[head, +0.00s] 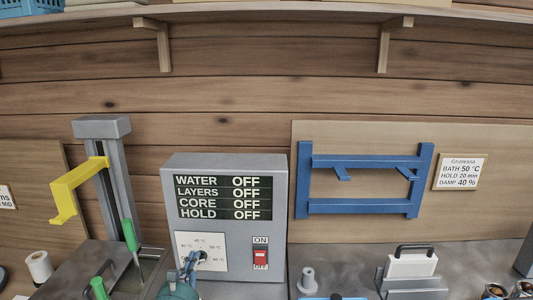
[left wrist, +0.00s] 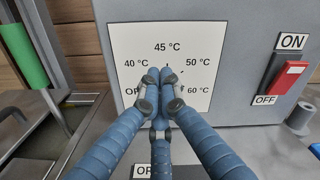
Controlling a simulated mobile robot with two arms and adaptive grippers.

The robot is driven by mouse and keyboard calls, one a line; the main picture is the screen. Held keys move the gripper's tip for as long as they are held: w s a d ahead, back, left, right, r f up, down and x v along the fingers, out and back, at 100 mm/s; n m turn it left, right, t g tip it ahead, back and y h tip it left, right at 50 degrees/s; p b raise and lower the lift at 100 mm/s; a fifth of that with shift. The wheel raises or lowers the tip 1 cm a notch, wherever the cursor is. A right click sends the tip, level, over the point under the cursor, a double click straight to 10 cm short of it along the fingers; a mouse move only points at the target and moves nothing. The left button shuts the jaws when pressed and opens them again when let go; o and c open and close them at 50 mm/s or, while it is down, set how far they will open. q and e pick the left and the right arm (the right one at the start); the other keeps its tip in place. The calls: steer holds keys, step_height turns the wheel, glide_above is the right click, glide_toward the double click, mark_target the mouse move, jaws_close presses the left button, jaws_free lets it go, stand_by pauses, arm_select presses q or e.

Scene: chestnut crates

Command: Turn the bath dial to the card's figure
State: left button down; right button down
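The grey control box (head: 270,177) stands against the wall, its display reading OFF beside WATER, LAYERS, CORE and HOLD. Its white dial plate (head: 185,240) carries OFF, 40, 45, 50 and 60 °C; it also shows in the left wrist view (left wrist: 118,40). The dial (head: 203,256) is a small dark knob, mostly hidden behind my fingers in the wrist view, so its setting cannot be read. My left gripper (left wrist: 157,78) has its blue fingertips together in front of the dial; contact is unclear. The card (head: 461,171) reads BATH 50 °C, HOLD 20 min, DAMP 40 %. My right gripper is out of view.
A red ON/OFF switch (head: 260,257) sits right of the dial plate. A grey post with a yellow hook (head: 75,188) stands left. A blue rack (head: 303,180) hangs right. A white block with a dark handle (head: 411,266) stands on the counter.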

arm_select(q)
steer(key=shift+f, duration=0.1)
steer(key=shift+f, duration=0.1)
stand_by(0.7)
steer(key=shift+a+r+p, duration=0.2)
steer(key=shift+r+p, duration=0.15)
steer(key=shift+p, duration=0.05)
steer(key=s, duration=0.6)
steer(key=shift+a+p, duration=0.15)
steer(key=shift+p, duration=0.3)
